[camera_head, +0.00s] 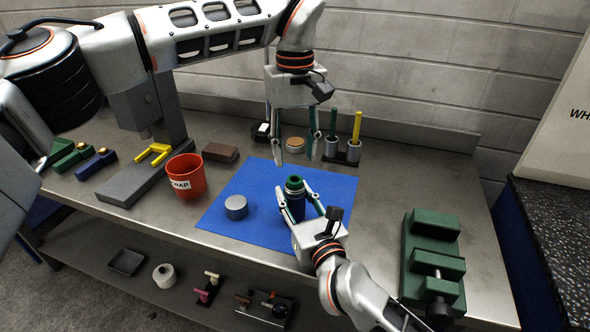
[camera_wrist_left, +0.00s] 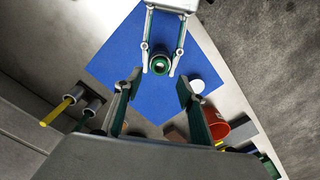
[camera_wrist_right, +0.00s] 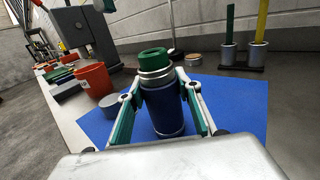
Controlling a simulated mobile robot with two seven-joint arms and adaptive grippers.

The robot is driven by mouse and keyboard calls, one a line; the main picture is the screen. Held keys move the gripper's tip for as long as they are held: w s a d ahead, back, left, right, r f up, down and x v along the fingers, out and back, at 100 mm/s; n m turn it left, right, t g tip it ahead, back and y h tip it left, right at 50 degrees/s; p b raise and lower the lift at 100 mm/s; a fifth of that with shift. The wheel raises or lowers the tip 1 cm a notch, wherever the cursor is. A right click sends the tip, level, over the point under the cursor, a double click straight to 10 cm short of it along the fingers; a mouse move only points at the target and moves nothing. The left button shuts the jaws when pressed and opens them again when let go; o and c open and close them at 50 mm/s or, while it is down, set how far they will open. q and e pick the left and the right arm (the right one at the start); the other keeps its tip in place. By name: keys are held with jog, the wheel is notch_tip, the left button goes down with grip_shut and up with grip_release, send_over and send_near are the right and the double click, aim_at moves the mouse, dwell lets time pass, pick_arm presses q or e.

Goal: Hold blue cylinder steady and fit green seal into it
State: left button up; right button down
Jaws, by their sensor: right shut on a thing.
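The blue cylinder (camera_head: 295,203) stands upright on the blue mat (camera_head: 336,190); it also shows in the right wrist view (camera_wrist_right: 166,112). My right gripper (camera_head: 297,195) is shut on it, one finger on each side. The green seal (camera_head: 294,181) sits at the cylinder's top, above a silver collar, in the right wrist view (camera_wrist_right: 154,57). How deep it sits I cannot tell. It shows as a green ring in the left wrist view (camera_wrist_left: 160,65). My left gripper (camera_head: 295,160) is open and empty above and behind the cylinder, apart from the seal.
A grey round disc (camera_head: 236,207) lies on the mat's left part. A red scrap cup (camera_head: 186,177) stands left of the mat. Two holders with green and yellow rods (camera_head: 356,128) stand behind it. A green vise (camera_head: 433,255) is at the right. The mat's right part is clear.

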pick_arm(q)
jog(key=shift+r, duration=2.75)
pick_arm(e)
jog(key=shift+d, duration=0.1)
jog(key=c, duration=1.4)
grip_release()
jog(key=shift+o, duration=0.2)
jog(key=shift+s, duration=0.1)
